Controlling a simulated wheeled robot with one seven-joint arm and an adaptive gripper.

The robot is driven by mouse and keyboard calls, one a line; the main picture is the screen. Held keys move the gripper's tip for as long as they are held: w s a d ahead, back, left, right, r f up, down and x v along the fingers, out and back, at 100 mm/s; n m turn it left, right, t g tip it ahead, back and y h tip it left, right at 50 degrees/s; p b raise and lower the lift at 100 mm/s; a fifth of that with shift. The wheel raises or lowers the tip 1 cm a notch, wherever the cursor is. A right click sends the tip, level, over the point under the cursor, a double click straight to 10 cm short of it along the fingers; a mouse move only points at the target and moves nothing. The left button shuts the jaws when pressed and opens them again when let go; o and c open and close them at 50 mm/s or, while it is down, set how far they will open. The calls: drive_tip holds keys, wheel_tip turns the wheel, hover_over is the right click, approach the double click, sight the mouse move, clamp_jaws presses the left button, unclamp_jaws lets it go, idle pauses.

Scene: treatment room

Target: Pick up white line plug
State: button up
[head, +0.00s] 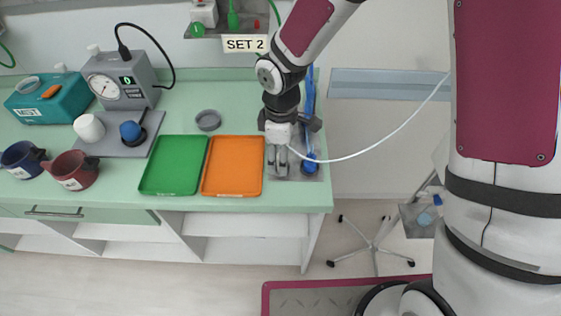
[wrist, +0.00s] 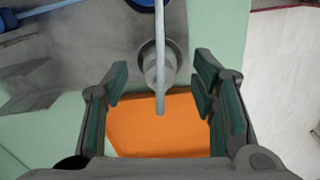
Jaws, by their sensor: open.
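My gripper (head: 277,166) is open above the grey tray at the right end of the counter, beside the orange tray. In the wrist view its two fingers (wrist: 160,82) stand apart with nothing gripped. A pale plug-like piece (wrist: 151,72) shows between and just beyond the fingertips, at a round grey holder. A whitish line (wrist: 160,28) crosses in front of it, partly hiding it. In the head view the white line (head: 385,141) runs from beside my gripper up to the right. My gripper hides the plug there.
The orange tray (head: 232,168) and green tray (head: 173,166) lie to the left. A blue piece (head: 311,163) lies close to the right of my gripper. A grey cap (head: 208,120) stands behind the trays. The counter's right edge is near.

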drive_tip(key=shift+f, duration=0.95)
drive_tip(key=c, duration=1.1)
drive_tip(key=shift+r, duration=0.1)
